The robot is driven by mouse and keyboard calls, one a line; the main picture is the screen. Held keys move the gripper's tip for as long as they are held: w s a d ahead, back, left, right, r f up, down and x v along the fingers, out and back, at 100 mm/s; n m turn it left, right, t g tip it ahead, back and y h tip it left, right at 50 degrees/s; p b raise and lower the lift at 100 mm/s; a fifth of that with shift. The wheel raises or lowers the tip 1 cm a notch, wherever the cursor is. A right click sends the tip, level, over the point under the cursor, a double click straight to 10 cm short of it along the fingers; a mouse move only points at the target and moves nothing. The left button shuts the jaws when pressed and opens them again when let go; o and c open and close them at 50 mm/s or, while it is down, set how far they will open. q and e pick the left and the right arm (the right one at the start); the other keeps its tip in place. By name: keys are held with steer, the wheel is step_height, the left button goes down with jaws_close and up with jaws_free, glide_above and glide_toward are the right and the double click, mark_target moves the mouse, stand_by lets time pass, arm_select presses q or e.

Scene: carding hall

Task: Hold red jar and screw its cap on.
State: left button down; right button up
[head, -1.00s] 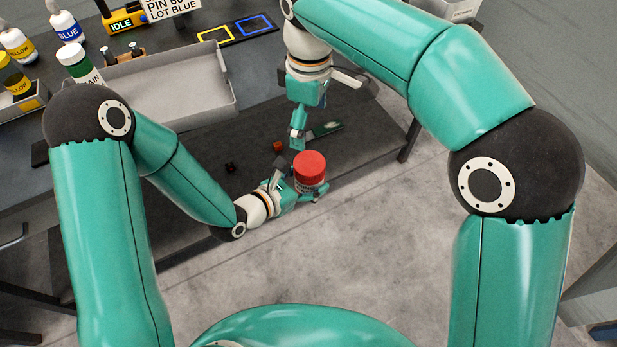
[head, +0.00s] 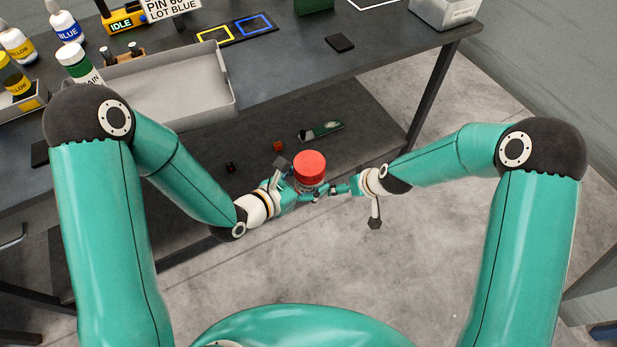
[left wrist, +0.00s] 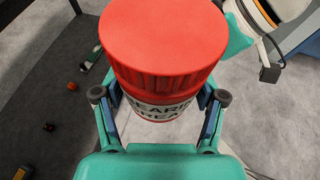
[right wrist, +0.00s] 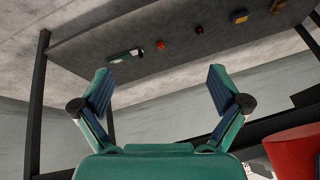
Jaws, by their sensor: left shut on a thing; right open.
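The red jar (left wrist: 160,110) is upright in my left gripper (head: 302,190). The gripper's fingers close on its labelled body from both sides, as the left wrist view shows. The wide red cap (head: 309,166) sits on top of the jar, level; I cannot tell how tightly it is screwed. My right gripper (head: 338,189) is just right of the jar, below cap height, with nothing between its fingers. Its open fingers (right wrist: 160,95) show in the right wrist view, where part of the red cap (right wrist: 293,152) appears at the lower right edge.
The dark bench (head: 290,75) lies beyond the jar, with a grey tray (head: 170,95), bottles at the left and a white bin (head: 445,12) at the back right. A lower shelf holds a green item (head: 321,131) and small blocks. Floor in front is clear.

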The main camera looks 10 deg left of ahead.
arm_select(q)
steer(key=shift+r, duration=0.1)
arm_select(e)
steer(key=s+d+f+m+g, duration=0.1)
steer(key=s+d+f+m, duration=0.1)
steer(key=s, duration=0.5)
steer(key=s+d+f+m+g, duration=0.1)
steer(key=s+d+f+m, duration=0.1)
steer(key=s, duration=0.6)
steer(key=s+d+f+m+g, duration=0.1)
steer(key=s+d+f+m, duration=0.1)
steer(key=s, duration=0.5)
steer(key=shift+s+d+f, duration=0.15)
steer(key=shift+f, duration=0.45)
arm_select(q)
steer(key=shift+a, duration=0.1)
steer(key=w+a+r+n+t+y, duration=0.1)
steer(key=w+a+n+y, duration=0.3)
steer(key=a, duration=0.3)
steer(key=w+a+n+t+y, duration=0.2)
steer(key=w+a+n+y, duration=0.2)
steer(key=a, duration=0.4)
steer(key=shift+w+a+r+y, duration=0.15)
steer(key=shift+w+r+y, duration=0.15)
steer(key=shift+w+r, duration=0.15)
